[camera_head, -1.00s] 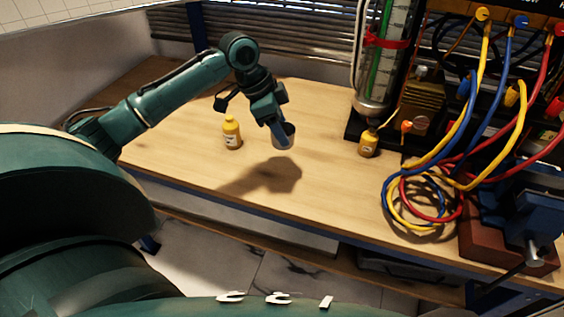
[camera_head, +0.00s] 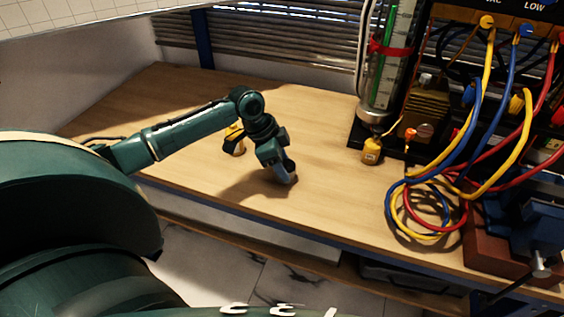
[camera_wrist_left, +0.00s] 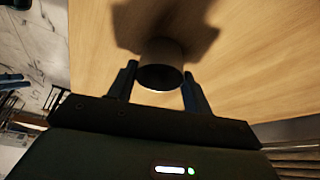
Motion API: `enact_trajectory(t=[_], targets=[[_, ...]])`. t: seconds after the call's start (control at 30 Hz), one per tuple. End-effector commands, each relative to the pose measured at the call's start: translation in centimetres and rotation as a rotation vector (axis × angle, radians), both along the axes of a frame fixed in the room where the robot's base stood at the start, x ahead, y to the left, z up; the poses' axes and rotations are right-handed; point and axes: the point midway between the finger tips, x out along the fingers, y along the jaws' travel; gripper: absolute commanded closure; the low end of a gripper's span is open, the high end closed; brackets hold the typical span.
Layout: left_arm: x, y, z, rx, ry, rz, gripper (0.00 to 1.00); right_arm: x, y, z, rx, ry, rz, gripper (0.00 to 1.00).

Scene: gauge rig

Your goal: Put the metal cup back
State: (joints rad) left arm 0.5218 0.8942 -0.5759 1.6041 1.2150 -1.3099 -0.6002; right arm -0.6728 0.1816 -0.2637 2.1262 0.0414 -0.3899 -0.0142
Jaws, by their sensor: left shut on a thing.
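My left gripper (camera_head: 284,172) is low over the front middle of the wooden bench (camera_head: 325,190). In the left wrist view, the metal cup (camera_wrist_left: 162,66) sits between the two fingers of the left gripper (camera_wrist_left: 159,74), and I see its dark round opening. The gripper is shut on the cup. In the head view, the gripper hides most of the cup. The cup's base is close to the bench top, and I cannot tell whether it touches.
Coiled cables (camera_head: 425,210) and a blue vise (camera_head: 540,215) fill the right side. The bench's left part is clear.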

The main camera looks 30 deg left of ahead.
Motion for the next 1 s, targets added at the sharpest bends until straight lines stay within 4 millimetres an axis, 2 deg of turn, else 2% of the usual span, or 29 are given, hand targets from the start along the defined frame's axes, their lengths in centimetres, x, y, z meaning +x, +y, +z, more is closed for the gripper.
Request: enact_trajectory(t=[0.17, 0.2, 0.43, 0.77, 0.87, 1.0], targets=[[0.0, 0.0, -0.2, 0.0, 0.0, 0.0, 0.77, 0.1, 0.0, 0.1, 0.0, -0.002, -0.001, 0.64], [0.0, 0.0, -0.3, 0.0, 0.0, 0.0, 0.48, 0.1, 0.0, 0.1, 0.0, -0.002, -0.001, 0.64], [0.0, 0.0, -0.3, 0.0, 0.0, 0.0, 0.3, 0.1, 0.1, 0.0, 0.0, -0.001, 0.0, 0.64], [0.0, 0.0, 0.2, 0.001, -0.001, 0.0, 0.28, 0.0, 0.2, 0.0, 0.001, -0.001, 0.002, 0.64], [-0.2, 0.5, 1.3, 0.003, -0.002, 0.002, 0.28, 0.0, 0.2, 0.1, 0.001, -0.001, 0.003, 0.64], [-0.8, 1.4, 4.0, 0.003, -0.004, 0.002, 0.28, 0.0, 0.2, 0.2, -0.001, -0.002, 0.003, 0.64]])
